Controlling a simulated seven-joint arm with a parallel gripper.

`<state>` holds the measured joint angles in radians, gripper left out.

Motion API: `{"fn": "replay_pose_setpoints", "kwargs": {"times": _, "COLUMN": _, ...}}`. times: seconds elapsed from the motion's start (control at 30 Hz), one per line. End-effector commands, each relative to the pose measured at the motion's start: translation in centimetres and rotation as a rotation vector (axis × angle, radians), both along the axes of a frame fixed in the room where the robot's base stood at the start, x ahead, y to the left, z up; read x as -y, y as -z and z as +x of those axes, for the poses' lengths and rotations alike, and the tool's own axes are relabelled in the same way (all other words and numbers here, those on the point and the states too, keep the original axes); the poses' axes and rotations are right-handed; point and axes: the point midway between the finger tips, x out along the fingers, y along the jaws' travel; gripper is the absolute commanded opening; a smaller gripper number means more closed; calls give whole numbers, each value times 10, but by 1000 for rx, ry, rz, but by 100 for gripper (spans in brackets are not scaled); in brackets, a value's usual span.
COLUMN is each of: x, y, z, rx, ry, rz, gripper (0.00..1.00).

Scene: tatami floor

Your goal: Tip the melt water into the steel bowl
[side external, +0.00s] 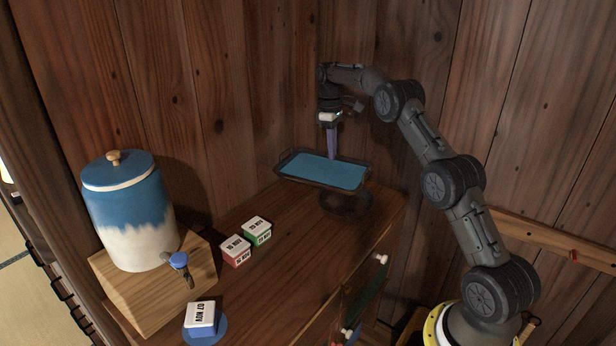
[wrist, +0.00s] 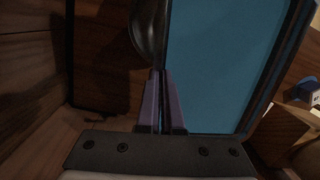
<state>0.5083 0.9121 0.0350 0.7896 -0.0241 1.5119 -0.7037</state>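A dark shallow tray (side external: 283,172) with blue water (side external: 335,174) in it is above the cabinet top, near the back wall. It looks close to level, and its blue surface fills the right of the wrist view (wrist: 220,60). The dark steel bowl (side external: 346,204) is under the tray's right part, partly hidden by it; its rounded side also shows in the wrist view (wrist: 148,30). I cannot tell whether tray and bowl touch. My gripper (side external: 332,154) points down at the tray's back edge. Its purple fingers (wrist: 160,90) look closed on the tray's rim.
A blue and white dispenser (side external: 130,220) with a tap stands on a wooden block (side external: 150,290) at left. Red (side external: 236,252) and green (side external: 257,232) date boxes stand mid-cabinet. A blue date box (side external: 201,318) sits on a blue disc in front. Wooden walls are close behind the tray.

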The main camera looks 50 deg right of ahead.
Motion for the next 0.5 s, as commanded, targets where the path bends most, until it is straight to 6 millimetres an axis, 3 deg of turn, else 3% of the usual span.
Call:
{"fn": "replay_pose_setpoints", "kwargs": {"times": 0.03, "x": 24, "y": 0, "z": -5, "rx": 2, "ry": 29, "rz": -4, "gripper": 0}}
{"fn": "replay_pose_setpoints", "kwargs": {"times": 0.2, "x": 80, "y": 3, "z": -22, "rx": 3, "ry": 108, "rz": -14, "gripper": 0}}
{"fn": "replay_pose_setpoints", "kwargs": {"times": 0.4, "x": 120, "y": 14, "z": -42, "rx": 4, "ry": 179, "rz": -23, "gripper": 0}}
{"fn": "replay_pose_setpoints", "kwargs": {"times": 0.5, "x": 130, "y": 21, "z": -52, "rx": 4, "ry": 202, "rz": -27, "gripper": 0}}
